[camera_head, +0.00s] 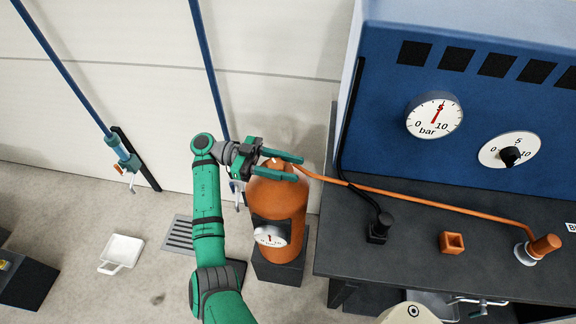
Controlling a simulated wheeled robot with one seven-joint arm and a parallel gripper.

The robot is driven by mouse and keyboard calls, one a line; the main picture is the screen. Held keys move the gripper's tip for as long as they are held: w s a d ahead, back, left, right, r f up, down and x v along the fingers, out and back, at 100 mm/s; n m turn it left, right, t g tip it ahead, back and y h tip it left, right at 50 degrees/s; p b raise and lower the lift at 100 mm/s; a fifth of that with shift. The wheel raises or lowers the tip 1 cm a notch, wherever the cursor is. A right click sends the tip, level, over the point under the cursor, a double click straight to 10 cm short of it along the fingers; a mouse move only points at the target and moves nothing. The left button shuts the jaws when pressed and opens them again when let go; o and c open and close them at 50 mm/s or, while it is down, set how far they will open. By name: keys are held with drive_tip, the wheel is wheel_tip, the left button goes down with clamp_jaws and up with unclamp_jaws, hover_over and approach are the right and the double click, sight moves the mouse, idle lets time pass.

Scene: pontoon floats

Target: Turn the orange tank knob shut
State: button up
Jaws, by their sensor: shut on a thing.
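The orange tank (290,205) stands upright on a dark base beside the bench. A small white dial (270,236) is on its front. My gripper (299,168) reaches in from the left over the tank's top, with one finger on the far side and one on the near side. It is shut on the tank knob (279,164), of which only a little orange shows between the fingers. How far the knob is turned cannot be seen.
An orange hose (400,195) runs from the tank top across the dark bench (350,255) to an orange fitting (544,245). A blue cabinet (500,110) with two gauges stands behind. A floor grate (180,235) and white tray (121,251) lie left.

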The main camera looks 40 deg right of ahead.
drive_tip(key=shift+s+a+m+g+y, duration=0.2)
drive_tip(key=shift+m+g+y, duration=0.15)
drive_tip(key=shift+m+y, duration=0.25)
drive_tip(key=shift+s+a+m+g+y, duration=0.15)
drive_tip(key=shift+m+g+y, duration=0.25)
drive_tip(key=shift+y, duration=0.3)
drive_tip(key=shift+a+f+m+g+y, duration=0.15)
drive_tip(key=shift+m+g+y, duration=0.2)
drive_tip(key=shift+m+y, duration=0.4)
drive_tip(key=o, duration=1.1)
drive_tip(key=shift+c, duration=0.2)
drive_tip(key=shift+n, duration=0.25)
